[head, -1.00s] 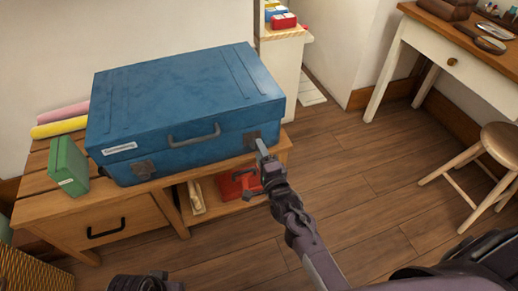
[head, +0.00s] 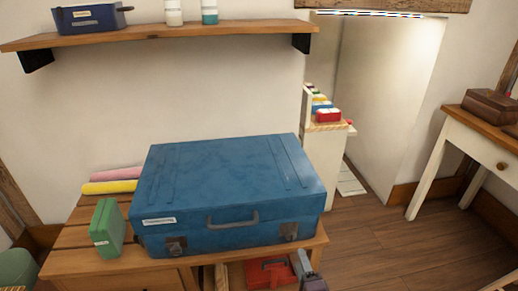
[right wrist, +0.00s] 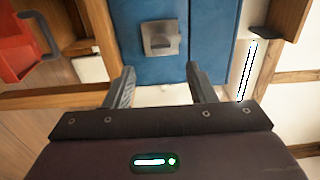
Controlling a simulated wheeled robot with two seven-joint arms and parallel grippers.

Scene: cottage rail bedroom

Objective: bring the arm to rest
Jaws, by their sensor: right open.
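My right gripper (head: 303,264) shows at the bottom of the head view, in front of the bench's right end and just below the blue case's right latch. In the right wrist view its two fingers (right wrist: 160,88) are apart with nothing between them. The blue case (head: 230,190) lies shut on the wooden bench (head: 90,262), and its metal latch (right wrist: 160,38) shows beyond the fingertips in the right wrist view. My left gripper is out of view.
A red box (head: 268,273) sits on the bench's lower shelf. A green box (head: 107,228) and pink and yellow rolls (head: 110,187) are left of the case. A wall shelf (head: 160,37) hangs above. Floor (head: 375,235) is clear to the right, before the white table (head: 452,150).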

